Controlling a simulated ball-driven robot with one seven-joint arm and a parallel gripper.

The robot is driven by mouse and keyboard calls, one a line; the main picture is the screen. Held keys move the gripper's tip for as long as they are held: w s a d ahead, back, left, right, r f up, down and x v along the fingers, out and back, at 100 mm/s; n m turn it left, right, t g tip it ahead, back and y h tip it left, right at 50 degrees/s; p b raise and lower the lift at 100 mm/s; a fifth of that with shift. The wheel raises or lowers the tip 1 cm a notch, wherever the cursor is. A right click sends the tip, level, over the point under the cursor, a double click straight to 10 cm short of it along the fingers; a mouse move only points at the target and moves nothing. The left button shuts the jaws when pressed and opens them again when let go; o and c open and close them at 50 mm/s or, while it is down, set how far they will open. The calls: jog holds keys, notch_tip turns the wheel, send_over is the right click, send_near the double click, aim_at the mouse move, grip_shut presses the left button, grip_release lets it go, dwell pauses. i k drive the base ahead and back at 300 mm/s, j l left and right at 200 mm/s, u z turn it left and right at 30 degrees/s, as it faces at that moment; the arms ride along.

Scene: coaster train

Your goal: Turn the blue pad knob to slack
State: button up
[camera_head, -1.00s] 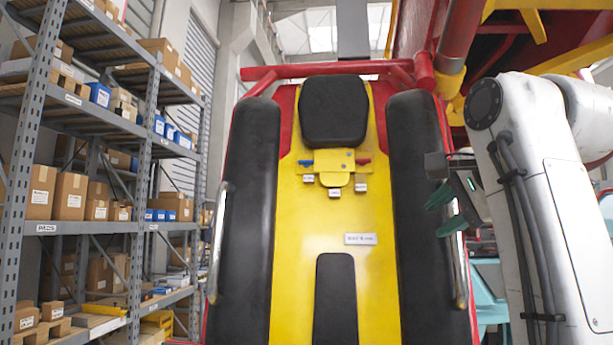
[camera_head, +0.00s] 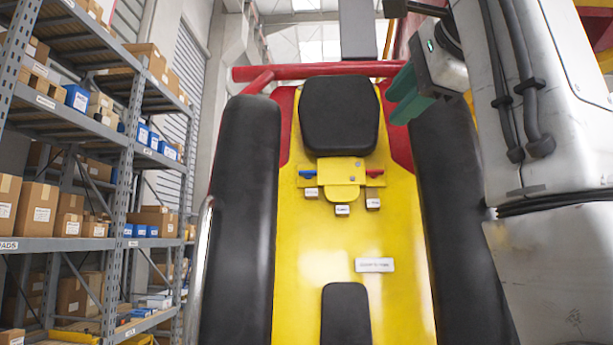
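The blue pad knob (camera_head: 308,173) is a small blue lever at the left end of a yellow bracket plate (camera_head: 343,169), below the black headrest (camera_head: 340,115) of the yellow seat. A small label block (camera_head: 312,192) hangs just below it; its print is too small to read. A red knob (camera_head: 374,172) sits at the bracket's right end. My gripper (camera_head: 398,104), with green fingers, is at the upper right of the headrest, apart from the knobs. Its fingers point down-left; a gap between them cannot be made out clearly.
Black side bolsters (camera_head: 246,200) flank the seat on both sides. A red crossbar (camera_head: 315,71) runs behind the headrest. Shelving with boxes (camera_head: 75,215) stands at the left. A white label plate (camera_head: 374,265) is on the yellow seat back. The space before the seat's middle is clear.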

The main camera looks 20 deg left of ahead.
aim_at(308, 174)
jog(key=i+j, duration=0.8)
jog(key=j, duration=0.15)
